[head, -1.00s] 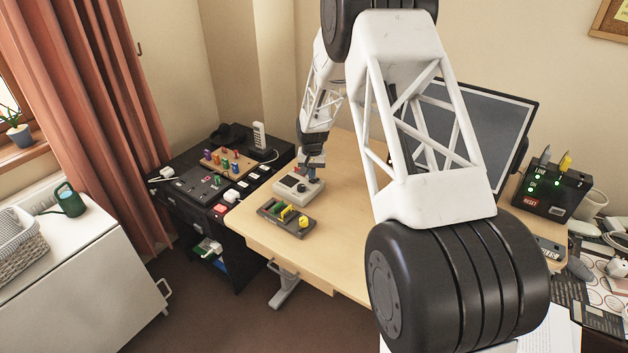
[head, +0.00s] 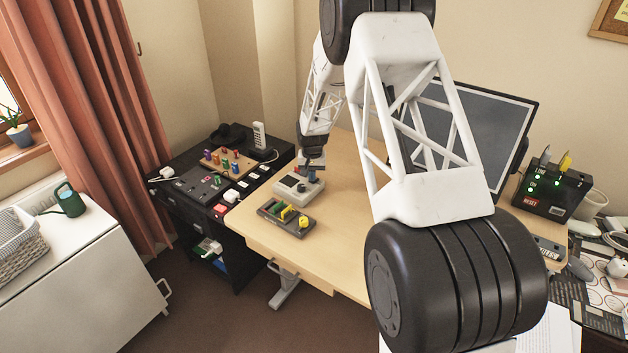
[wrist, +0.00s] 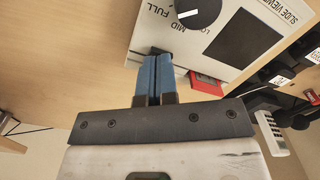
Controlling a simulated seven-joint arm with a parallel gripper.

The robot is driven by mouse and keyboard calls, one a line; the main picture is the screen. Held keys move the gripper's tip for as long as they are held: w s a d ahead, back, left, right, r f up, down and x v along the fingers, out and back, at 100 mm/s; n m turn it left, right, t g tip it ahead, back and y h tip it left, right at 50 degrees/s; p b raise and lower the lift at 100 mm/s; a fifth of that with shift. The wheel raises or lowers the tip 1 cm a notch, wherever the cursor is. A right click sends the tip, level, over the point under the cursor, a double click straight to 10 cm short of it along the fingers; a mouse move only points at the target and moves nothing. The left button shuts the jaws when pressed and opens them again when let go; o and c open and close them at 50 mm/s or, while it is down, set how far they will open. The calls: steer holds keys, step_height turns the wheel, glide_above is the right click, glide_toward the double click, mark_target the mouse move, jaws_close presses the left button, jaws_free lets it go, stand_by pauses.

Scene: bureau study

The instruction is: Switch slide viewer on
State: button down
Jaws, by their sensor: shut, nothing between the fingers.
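The slide viewer (head: 287,188) is a pale box on the desk's left part. In the wrist view its top (wrist: 205,45) shows a dark square panel (wrist: 243,38), a black knob (wrist: 195,10) with LOW, MID and FULL marks, and a red part (wrist: 207,84) at its edge. The knob's white pointer shows, but I cannot tell its setting exactly. I cannot tell whether the red part is pressed or lit. My gripper (wrist: 155,62) has its blue fingers shut and empty, beside the red part. In the head view my gripper (head: 314,164) is above the viewer's far edge; its fingertips are hard to make out.
A black cabinet with switches, coloured pegs and a phone (head: 259,137) stands to the left. A monitor (head: 480,130) stands at the right. The desk (head: 335,240) is bare right of the viewer.

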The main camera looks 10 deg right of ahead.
steer(key=shift+f, duration=0.35)
stand_by(0.3)
steer(key=shift+r, duration=3.5)
